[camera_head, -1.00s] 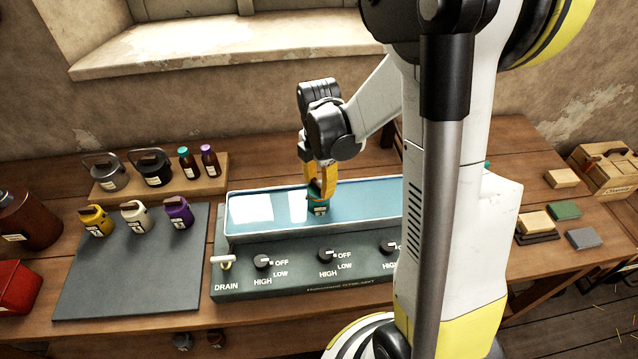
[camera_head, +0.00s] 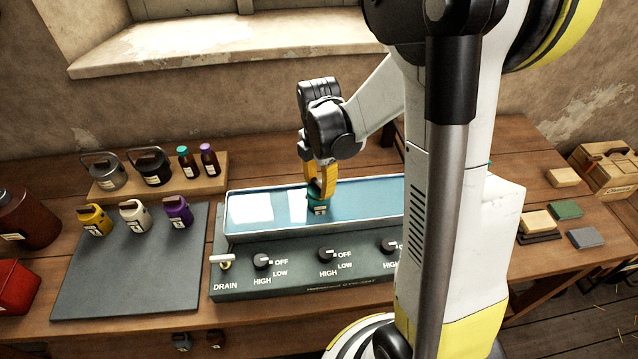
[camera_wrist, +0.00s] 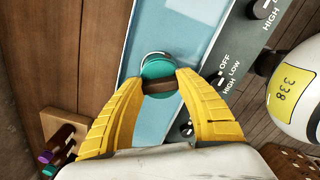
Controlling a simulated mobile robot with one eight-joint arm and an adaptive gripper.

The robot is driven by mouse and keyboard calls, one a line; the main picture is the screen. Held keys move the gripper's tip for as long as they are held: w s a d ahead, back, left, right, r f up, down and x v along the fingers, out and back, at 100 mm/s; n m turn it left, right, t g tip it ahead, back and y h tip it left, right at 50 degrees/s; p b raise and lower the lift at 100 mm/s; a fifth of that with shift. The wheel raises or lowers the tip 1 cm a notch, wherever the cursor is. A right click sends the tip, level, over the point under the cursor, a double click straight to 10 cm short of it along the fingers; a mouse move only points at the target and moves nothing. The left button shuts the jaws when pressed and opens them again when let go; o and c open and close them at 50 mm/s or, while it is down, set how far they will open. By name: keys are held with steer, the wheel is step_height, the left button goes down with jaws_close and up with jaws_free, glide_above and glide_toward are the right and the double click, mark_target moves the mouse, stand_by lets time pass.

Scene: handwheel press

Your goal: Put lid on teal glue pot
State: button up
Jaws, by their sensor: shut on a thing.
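The teal glue pot (camera_head: 318,207) stands in the blue water bath (camera_head: 365,204), with a pale label on its front. In the wrist view a round teal lid (camera_wrist: 154,67) with a brown bar handle (camera_wrist: 158,86) lies between my fingertips. My gripper (camera_head: 320,188) is shut on that handle, directly above the pot. The gripper also shows in the wrist view (camera_wrist: 159,88). A pale grey rim shows at the lid's far edge. The fingers and lid hide the pot's mouth, so I cannot tell whether the lid is fully seated.
The bath's front panel (camera_head: 290,284) has knobs and a drain lever. At left, yellow (camera_head: 95,220), white (camera_head: 134,217) and purple (camera_head: 178,213) pots stand on a dark mat (camera_head: 125,285). Kettles and two bottles stand on a wooden board (camera_head: 190,184) behind.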

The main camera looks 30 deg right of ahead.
steer(key=o, duration=1.6)
steer(key=shift+r, duration=0.15)
steer(key=shift+r+p, duration=2.5)
steer(key=shift+r, duration=0.9)
jaws_close()
steer(key=shift+f, duration=0.15)
steer(key=shift+f+b, duration=2.8)
steer(key=shift+f, duration=0.25)
